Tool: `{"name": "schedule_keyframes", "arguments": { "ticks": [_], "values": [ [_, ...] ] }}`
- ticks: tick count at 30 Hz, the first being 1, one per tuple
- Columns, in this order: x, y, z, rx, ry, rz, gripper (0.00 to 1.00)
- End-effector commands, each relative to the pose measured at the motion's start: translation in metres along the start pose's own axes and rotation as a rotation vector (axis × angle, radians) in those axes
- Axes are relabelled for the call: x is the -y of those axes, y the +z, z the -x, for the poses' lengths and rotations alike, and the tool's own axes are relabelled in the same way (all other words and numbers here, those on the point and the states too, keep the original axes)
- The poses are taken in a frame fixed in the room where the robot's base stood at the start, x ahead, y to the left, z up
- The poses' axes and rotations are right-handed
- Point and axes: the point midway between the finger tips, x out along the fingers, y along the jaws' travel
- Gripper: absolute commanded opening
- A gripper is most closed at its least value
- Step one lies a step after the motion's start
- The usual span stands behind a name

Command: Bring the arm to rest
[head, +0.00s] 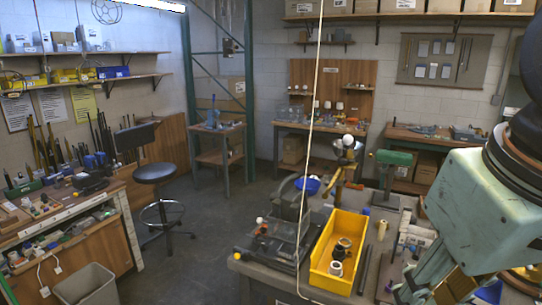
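My arm (478,215) hangs at the right edge, with a large teal link, dark joint rings above it and a gold-coloured part at the bottom. My gripper's fingertips cannot be made out; the lower end of the arm runs into the bottom edge among dark shapes. I cannot tell whether the gripper is open or shut, or whether it holds anything. A yellow bin (322,262) with black and white ring-like parts (341,247) stands on the workbench (262,284), left of my arm.
A grey machine with a clear plate (284,240) stands left of the bin. A pale vertical cord (310,120) crosses the view. Open floor (205,255) lies left of the workbench, beside a stool (155,173).

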Motion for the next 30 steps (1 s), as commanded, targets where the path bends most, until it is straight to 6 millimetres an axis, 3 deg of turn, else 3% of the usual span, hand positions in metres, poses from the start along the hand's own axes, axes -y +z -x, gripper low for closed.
{"name": "schedule_keyframes", "arguments": {
  "ticks": [3, 10, 30],
  "values": [
    [0.004, 0.016, 0.003, -0.011, -0.002, -0.032, 0.29],
    [0.009, 0.035, 0.006, -0.024, -0.005, -0.077, 0.29],
    [0.009, 0.038, 0.007, -0.026, -0.006, -0.087, 0.29]
  ]
}}
